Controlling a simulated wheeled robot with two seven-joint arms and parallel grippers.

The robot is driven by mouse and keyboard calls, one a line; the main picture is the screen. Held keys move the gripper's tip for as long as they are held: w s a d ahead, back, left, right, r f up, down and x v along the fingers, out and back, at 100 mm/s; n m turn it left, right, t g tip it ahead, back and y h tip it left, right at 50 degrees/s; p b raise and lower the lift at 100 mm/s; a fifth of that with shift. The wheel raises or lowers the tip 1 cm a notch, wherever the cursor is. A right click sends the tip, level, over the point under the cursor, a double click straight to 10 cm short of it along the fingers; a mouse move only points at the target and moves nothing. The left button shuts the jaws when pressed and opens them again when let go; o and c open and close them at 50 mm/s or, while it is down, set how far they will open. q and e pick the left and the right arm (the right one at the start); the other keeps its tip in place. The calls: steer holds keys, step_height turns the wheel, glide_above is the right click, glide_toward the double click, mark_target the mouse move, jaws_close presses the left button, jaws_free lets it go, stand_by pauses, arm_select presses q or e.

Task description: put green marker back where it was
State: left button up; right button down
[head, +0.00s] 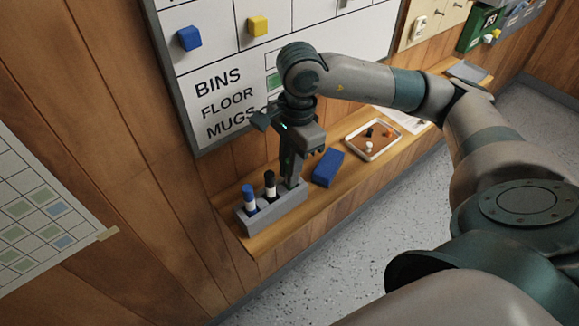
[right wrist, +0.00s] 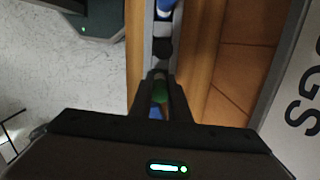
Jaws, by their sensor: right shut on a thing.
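My right gripper (head: 290,178) points down over the right end of the grey marker rack (head: 276,208) on the wooden ledge. It is shut on the green marker (right wrist: 160,90), which shows between the fingers in the right wrist view; the fingers mostly hide it in the head view. I cannot tell whether its lower end is seated in the rack. A blue marker (head: 249,198) and a black marker (head: 269,186) stand upright in the rack, to the left of the gripper. My left gripper is not in view.
A blue block (head: 327,168) lies on the ledge (head: 311,205) just right of the rack. Further right is a tray (head: 362,151) with small items. The whiteboard (head: 230,71) with lettering and coloured magnets hangs behind my gripper.

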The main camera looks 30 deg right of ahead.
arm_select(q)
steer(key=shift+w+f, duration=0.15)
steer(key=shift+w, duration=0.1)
arm_select(e)
steer(key=shift+f, duration=0.1)
steer(key=c, duration=1.7)
jaws_free()
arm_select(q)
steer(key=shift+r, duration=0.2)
